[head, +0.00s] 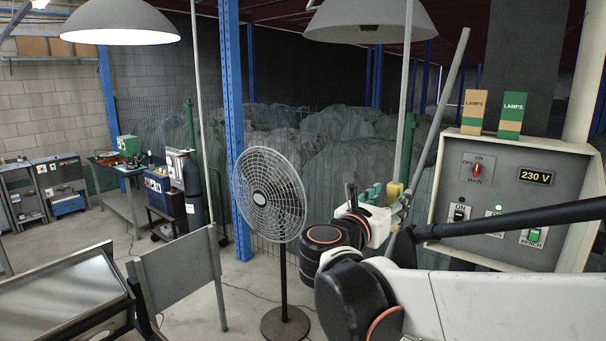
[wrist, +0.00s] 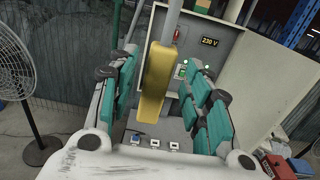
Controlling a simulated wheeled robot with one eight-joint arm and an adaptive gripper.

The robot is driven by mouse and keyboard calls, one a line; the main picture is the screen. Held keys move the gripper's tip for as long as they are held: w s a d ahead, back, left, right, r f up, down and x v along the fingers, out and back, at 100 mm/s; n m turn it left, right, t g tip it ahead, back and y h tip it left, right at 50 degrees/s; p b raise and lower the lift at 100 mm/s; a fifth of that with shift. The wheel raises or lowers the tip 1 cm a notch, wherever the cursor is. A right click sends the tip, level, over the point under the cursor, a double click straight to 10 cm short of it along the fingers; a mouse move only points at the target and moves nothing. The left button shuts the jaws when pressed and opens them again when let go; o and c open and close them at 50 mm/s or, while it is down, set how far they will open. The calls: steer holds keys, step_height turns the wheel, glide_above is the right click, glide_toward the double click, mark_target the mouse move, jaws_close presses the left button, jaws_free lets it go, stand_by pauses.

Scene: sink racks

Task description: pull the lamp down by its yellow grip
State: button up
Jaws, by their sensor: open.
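The yellow grip (wrist: 156,82) is a block on the lower end of a grey rod. It stands between the two teal-padded fingers of my gripper (wrist: 160,72) in the wrist view, with a gap visible on the right side; contact on the left is unclear. My gripper is open. In the head view the yellow grip (head: 393,190) shows small beside my gripper (head: 376,196), partly hidden. The rod runs up toward the right grey lamp (head: 370,22), which looks unlit. The left lamp (head: 120,22) is lit.
A control panel (head: 478,230) with switches and a 230 V display stands close on the right. A dark bar crosses in front of it. A standing fan (head: 268,195) is left of my arm. A wire fence and covered heaps lie behind.

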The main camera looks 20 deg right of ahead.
mark_target(391, 197)
steer(key=shift+x, duration=2)
steer(key=shift+a, duration=0.1)
steer(key=shift+c, duration=0.6)
jaws_close()
